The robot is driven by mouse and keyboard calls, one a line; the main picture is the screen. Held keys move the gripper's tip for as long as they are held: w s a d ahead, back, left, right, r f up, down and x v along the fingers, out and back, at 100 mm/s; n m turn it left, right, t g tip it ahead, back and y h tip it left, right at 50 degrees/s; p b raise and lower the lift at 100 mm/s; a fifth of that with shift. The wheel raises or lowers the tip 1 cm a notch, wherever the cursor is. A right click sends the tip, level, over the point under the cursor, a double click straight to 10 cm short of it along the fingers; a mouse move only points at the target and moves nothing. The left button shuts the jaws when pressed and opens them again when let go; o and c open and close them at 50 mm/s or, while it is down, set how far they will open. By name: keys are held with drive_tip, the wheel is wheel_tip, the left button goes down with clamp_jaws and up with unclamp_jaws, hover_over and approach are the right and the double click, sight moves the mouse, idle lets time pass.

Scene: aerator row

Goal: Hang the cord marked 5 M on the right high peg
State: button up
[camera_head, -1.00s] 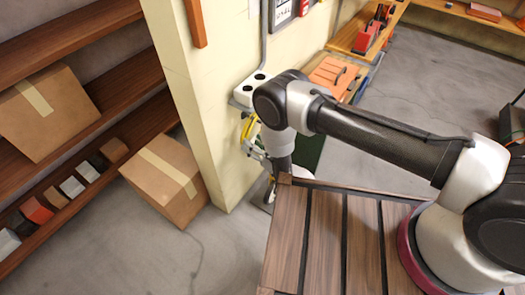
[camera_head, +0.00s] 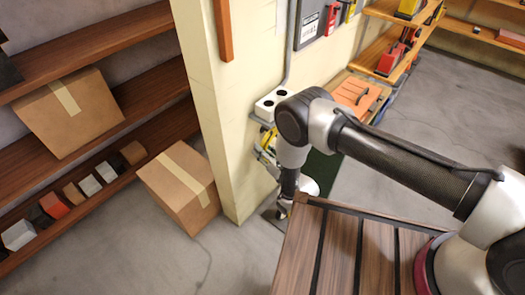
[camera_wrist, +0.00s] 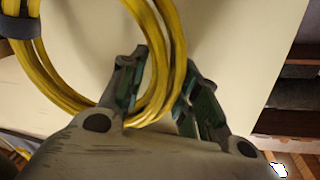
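A yellow coiled cord (camera_wrist: 170,52) fills the upper left of the wrist view. A dark band (camera_wrist: 22,27) wraps the coil at the left edge. No 5 M marking is readable. My gripper (camera_wrist: 165,70) has its two green-grey fingers on either side of the strands, and the strands fill the gap between the tips, so it looks shut on the cord. In the head view, yellow cord (camera_head: 268,140) shows beside the cream wall, partly hidden by my arm; my gripper's fingers are hidden there. I cannot make out the right high peg.
A white holder with dark holes (camera_head: 272,103) is fixed to the cream wall (camera_head: 228,150). A slatted wooden top (camera_head: 335,245) lies below my arm. Shelves with a cardboard box (camera_head: 68,110) stand at left; another box (camera_head: 180,187) is beside the wall. Grey floor is open at right.

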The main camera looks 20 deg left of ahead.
sight(265, 147)
drive_tip(key=shift+r, duration=0.25)
clamp_jaws()
drive_tip(key=shift+r, duration=1.3)
drive_tip(key=w+d+v, duration=0.1)
drive_tip(key=w+v, duration=0.1)
drive_tip(key=v, duration=1)
drive_tip(key=shift+d, duration=0.6)
idle(1.3)
